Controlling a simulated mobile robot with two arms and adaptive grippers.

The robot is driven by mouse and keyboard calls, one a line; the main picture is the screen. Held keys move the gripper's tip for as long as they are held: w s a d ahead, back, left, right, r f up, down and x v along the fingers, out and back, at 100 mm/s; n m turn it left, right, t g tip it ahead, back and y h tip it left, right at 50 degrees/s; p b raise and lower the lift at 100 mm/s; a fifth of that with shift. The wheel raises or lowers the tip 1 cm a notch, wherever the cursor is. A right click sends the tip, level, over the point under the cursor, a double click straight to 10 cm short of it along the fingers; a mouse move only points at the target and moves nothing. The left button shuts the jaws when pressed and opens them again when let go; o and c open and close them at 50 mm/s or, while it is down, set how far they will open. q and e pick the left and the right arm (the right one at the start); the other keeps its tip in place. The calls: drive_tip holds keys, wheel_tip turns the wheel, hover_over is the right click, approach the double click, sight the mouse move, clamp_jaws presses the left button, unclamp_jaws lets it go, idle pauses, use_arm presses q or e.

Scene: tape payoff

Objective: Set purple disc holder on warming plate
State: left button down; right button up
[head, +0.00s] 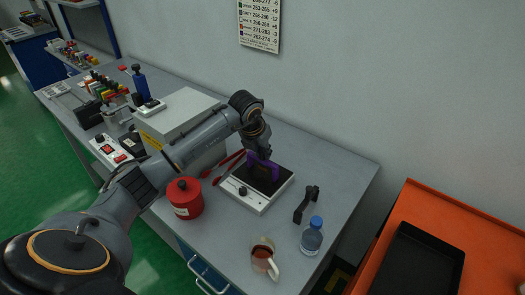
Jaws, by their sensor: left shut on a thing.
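The purple disc holder (263,167) is at the tip of my left gripper (262,155). The gripper is shut on it, with the arm reaching in from the left. The holder is over the dark top of the warming plate (265,199), a white unit with a black knob at its front. I cannot tell whether the holder touches the plate's surface. The gripper hides part of the holder. My right gripper is not in view.
A red canister (185,198) stands left of the plate. A black-handled tool (306,204), a blue-capped bottle (312,236) and a mug (264,258) stand to the right and front. A large grey box (184,112) stands behind my left arm. An orange cart (412,203) holds a black tray.

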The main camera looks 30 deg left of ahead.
use_arm(q)
drive_tip(key=c, duration=0.6)
unclamp_jaws()
drive_tip(key=shift+f, duration=0.1)
drive_tip(key=shift+r+p, duration=2.1)
drive_tip(key=shift+r, duration=1.5)
drive_tip(key=shift+f, duration=0.1)
